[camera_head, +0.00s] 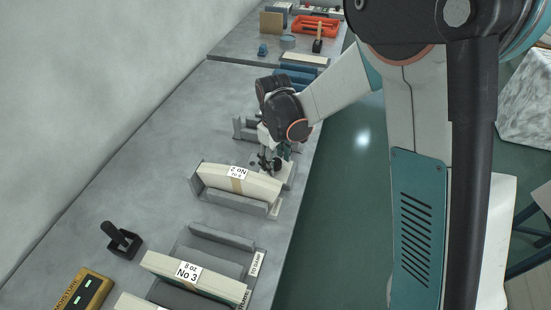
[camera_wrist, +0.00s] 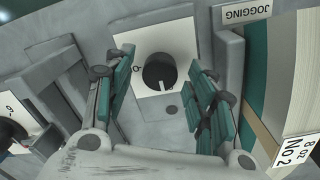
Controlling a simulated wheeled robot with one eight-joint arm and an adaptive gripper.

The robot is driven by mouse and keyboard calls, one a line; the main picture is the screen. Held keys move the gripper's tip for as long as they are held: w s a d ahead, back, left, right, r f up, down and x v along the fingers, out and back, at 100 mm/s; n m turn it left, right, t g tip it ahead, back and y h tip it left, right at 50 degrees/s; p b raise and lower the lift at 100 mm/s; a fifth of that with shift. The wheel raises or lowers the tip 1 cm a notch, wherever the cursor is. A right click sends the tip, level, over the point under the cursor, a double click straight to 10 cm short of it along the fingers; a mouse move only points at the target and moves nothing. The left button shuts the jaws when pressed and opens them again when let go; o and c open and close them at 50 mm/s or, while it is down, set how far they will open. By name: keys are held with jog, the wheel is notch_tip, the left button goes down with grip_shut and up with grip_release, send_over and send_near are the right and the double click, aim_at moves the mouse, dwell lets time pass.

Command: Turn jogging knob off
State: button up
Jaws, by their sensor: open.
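The jogging knob (camera_wrist: 159,72) is a round black knob on a white plate (camera_wrist: 182,42) in the wrist view. Its white pointer line points down in the picture, toward a small mark at the plate's lower edge; an "O" mark is at the knob's left. An upside-down JOGGING label (camera_wrist: 245,12) is to the upper right. My gripper (camera_wrist: 162,68) is open, its teal fingers on the left and right of the knob with gaps visible. In the head view my gripper (camera_head: 270,162) is low over the bench, hiding the knob.
A stack labelled No 2 (camera_head: 238,184) stands in a grey holder close to my gripper, and its label also shows in the wrist view (camera_wrist: 296,150). Another dark knob (camera_wrist: 10,132) is at the left. A No 3 stack (camera_head: 190,274) and a black lever (camera_head: 121,239) are nearer.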

aim_at(275, 162)
notch_tip(275, 162, up, 12)
dwell(0.5)
jog(key=shift+s, duration=0.1)
